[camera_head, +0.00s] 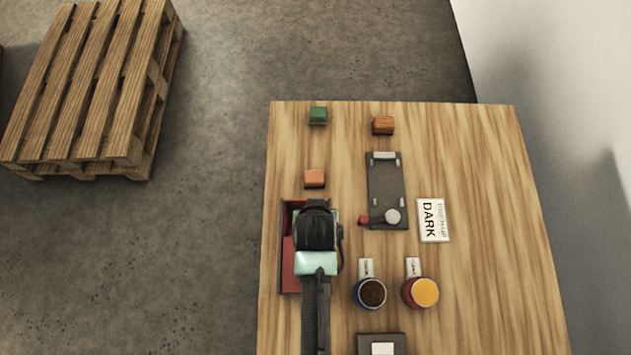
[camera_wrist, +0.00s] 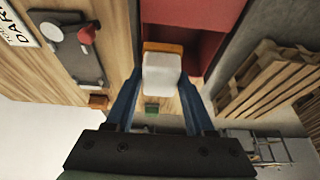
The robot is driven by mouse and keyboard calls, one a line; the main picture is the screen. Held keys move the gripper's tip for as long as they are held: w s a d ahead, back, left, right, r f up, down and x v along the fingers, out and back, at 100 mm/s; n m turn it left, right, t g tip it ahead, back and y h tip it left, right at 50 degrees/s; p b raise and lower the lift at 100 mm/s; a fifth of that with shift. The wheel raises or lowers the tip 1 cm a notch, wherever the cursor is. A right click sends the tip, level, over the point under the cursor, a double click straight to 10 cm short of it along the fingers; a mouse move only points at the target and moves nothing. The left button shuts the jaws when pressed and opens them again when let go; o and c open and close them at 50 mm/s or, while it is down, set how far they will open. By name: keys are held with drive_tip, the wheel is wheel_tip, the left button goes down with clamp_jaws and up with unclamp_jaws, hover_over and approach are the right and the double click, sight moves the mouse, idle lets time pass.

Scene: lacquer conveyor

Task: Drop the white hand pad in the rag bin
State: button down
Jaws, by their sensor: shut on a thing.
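The white hand pad (camera_wrist: 161,76) is between the two blue fingers of my gripper (camera_wrist: 165,95) in the wrist view, and the gripper is shut on it. The head view hides the pad under my wrist. The red open bin (camera_head: 288,262) stands on the left side of the table, partly covered by my gripper (camera_head: 317,228). In the wrist view the bin (camera_wrist: 199,42) is at the top, close behind the pad. I cannot tell whether the pad is over its opening.
An orange block (camera_head: 314,178) lies beyond the bin, with green (camera_head: 318,115) and brown (camera_head: 383,125) blocks farther off. A dark fixture (camera_head: 386,178), a DARK sign (camera_head: 433,220) and two cups (camera_head: 370,293) (camera_head: 421,292) are right. A pallet (camera_head: 90,85) is on the floor.

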drive_tip(key=shift+c, duration=0.9)
unclamp_jaws()
drive_tip(key=b+v, duration=0.1)
drive_tip(key=v, duration=1.2)
drive_tip(key=shift+w, duration=0.15)
